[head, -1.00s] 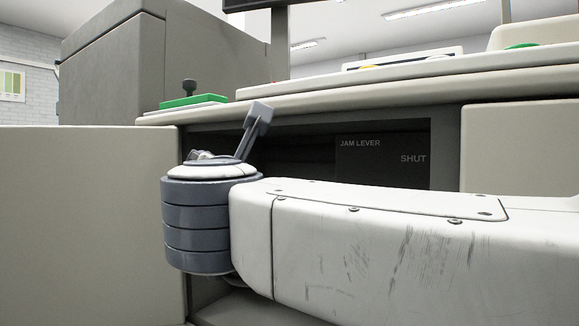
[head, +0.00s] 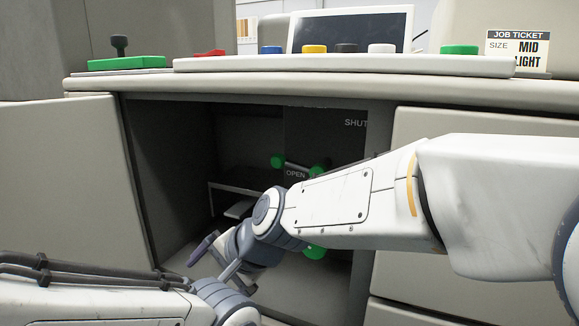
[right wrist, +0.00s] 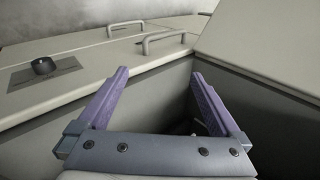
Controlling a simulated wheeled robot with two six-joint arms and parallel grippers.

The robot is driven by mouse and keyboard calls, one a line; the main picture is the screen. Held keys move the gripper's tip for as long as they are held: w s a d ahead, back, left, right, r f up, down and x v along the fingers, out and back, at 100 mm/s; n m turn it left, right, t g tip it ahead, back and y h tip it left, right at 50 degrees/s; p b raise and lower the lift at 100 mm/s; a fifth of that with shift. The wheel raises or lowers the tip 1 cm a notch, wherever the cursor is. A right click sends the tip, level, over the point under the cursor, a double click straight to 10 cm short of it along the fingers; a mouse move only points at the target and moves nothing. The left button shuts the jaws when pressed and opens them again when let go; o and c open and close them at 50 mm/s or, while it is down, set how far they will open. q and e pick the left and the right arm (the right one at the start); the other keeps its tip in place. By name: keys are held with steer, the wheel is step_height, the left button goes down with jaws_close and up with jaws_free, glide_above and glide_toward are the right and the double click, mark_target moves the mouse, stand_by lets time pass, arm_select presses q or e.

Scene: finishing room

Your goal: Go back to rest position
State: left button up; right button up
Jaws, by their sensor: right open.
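In the head view my right arm reaches in from the right across the open bay of the machine (head: 165,180). My right gripper (head: 216,260) points down and left in front of the bay. In the right wrist view the right gripper (right wrist: 159,76) has its two purple fingers spread wide, with nothing between them. My left arm shows at the lower left of the head view; its gripper is out of the picture.
Inside the bay are green knobs (head: 277,161), labels reading OPEN and SHUT, and a small shelf (head: 233,187). Above it is a ledge with a control strip (head: 340,64) and coloured buttons. A job ticket (head: 515,50) stands right. Pale panels flank the bay.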

steer(key=s+d+f+n+g+h, duration=0.2)
steer(key=s+d+f+n, duration=0.25)
steer(key=d, duration=0.25)
steer(key=s+d+f+n+g+h, duration=0.2)
steer(key=s+d+f+n+g, duration=0.15)
steer(key=s+d, duration=0.35)
steer(key=s+d+n+t+h+p, duration=0.1)
steer(key=s+d+n+h, duration=0.15)
steer(key=s+n, duration=0.35)
step_height(320, 180, up, 38)
steer(key=d+p, duration=0.1)
steer(key=p, duration=3.7)
steer(key=shift+s+m, duration=0.3)
steer(key=shift+s, duration=0.1)
arm_select(q)
step_height(320, 180, up, 40)
steer(key=shift+a, duration=0.4)
arm_select(e)
steer(key=shift+c, duration=0.3)
